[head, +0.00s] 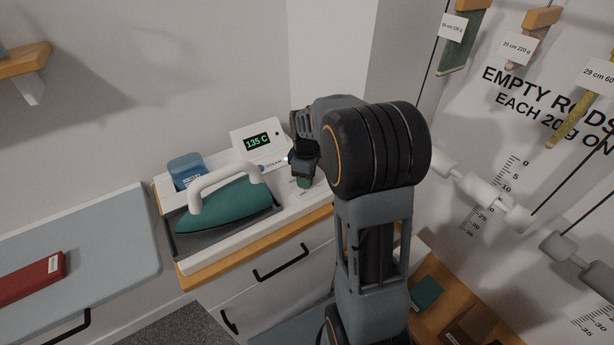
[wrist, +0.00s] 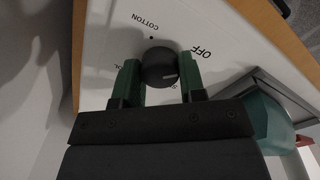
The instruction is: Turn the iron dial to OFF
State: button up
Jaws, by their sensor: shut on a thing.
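The iron dial (wrist: 159,60) is a round black knob on a white panel in the wrist view. My gripper (wrist: 160,72) has its green fingers on either side of the knob and is shut on it. A short pale mark on the knob points to the right, below the printed OFF (wrist: 200,52); it does not point at OFF. COTTON (wrist: 147,22) is printed at the upper left, and two lower labels are partly hidden by the fingers. In the head view my gripper (head: 304,181) reaches down to the panel's right end, and the dial is hidden.
The teal iron (head: 228,207) lies on a dark tray (head: 184,246) left of my gripper. A display (head: 257,141) reading 135 C and a blue container (head: 186,168) stand behind. A pale board (head: 100,240) with a red book-like item (head: 35,278) is at the left.

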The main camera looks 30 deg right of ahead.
jog(key=o, duration=0.9)
jog(key=shift+r, duration=0.15)
notch_tip(320, 180, up, 14)
jog(key=shift+f, duration=0.2)
dwell(0.4)
jog(key=shift+s+a+f+m+t, duration=0.6)
jog(key=shift+s+a+f+m, duration=0.7)
jog(key=shift+s, duration=1.4)
jog(key=shift+s+a+f+m+t, duration=0.7)
jog(key=shift+s+a+m, duration=1.1)
jog(key=shift+s, duration=0.9)
jog(key=shift+s+a+f+m+t, duration=0.5)
jog(key=shift+s+a+f+m, duration=0.8)
jog(key=shift+s, duration=1.4)
